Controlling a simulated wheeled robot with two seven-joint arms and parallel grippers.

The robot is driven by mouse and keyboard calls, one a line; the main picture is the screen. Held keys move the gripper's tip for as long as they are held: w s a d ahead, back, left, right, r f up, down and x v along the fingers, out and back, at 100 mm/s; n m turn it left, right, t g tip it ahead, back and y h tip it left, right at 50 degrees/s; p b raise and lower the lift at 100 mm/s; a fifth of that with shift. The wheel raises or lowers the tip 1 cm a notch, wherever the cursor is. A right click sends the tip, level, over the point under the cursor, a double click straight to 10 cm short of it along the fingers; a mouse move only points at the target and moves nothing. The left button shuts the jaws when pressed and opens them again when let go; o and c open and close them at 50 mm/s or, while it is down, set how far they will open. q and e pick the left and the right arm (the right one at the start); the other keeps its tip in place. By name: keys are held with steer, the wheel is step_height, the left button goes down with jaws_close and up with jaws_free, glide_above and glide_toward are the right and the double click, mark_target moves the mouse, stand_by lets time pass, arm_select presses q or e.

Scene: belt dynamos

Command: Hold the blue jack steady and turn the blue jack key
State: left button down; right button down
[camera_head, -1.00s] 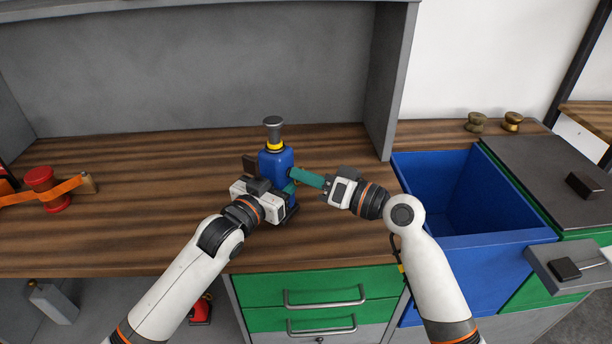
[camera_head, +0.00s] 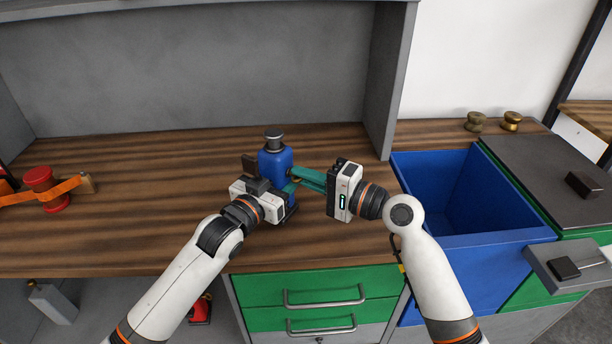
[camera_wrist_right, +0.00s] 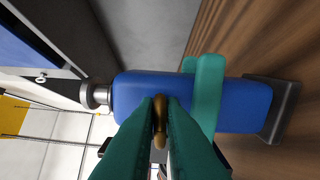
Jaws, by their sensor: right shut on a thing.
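The blue jack (camera_head: 275,162) stands upright on the wooden bench, its grey metal ram top (camera_head: 274,136) low over the body. It also shows sideways in the right wrist view (camera_wrist_right: 140,86). My left gripper (camera_head: 288,187) is at the jack's lower body; in the right wrist view one teal finger (camera_wrist_right: 208,95) lies across the jack and part of the other shows beyond its edge. My right gripper (camera_head: 295,176) reaches in from the right, shut on the brassy jack key (camera_wrist_right: 160,120), which shows between its teal fingers. The fingers hide part of the key.
A blue bin (camera_head: 430,180) stands at the right, beside the bench. A red spool with an orange strap (camera_head: 42,190) lies at the left. Two brass knobs (camera_head: 476,122) sit at the back right. The bench between spool and jack is clear.

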arm_select(q)
steer(key=shift+r, duration=0.1)
arm_select(e)
steer(key=shift+w+d+f+m, duration=0.1)
steer(key=shift+w+d+m, duration=0.15)
steer(key=shift+m, duration=0.35)
steer(key=c, duration=1.7)
jaws_free()
steer(key=shift+o, duration=0.9)
steer(key=shift+s+a, duration=0.15)
steer(key=v, duration=1.2)
arm_select(q)
steer(key=c, duration=0.5)
jaws_free()
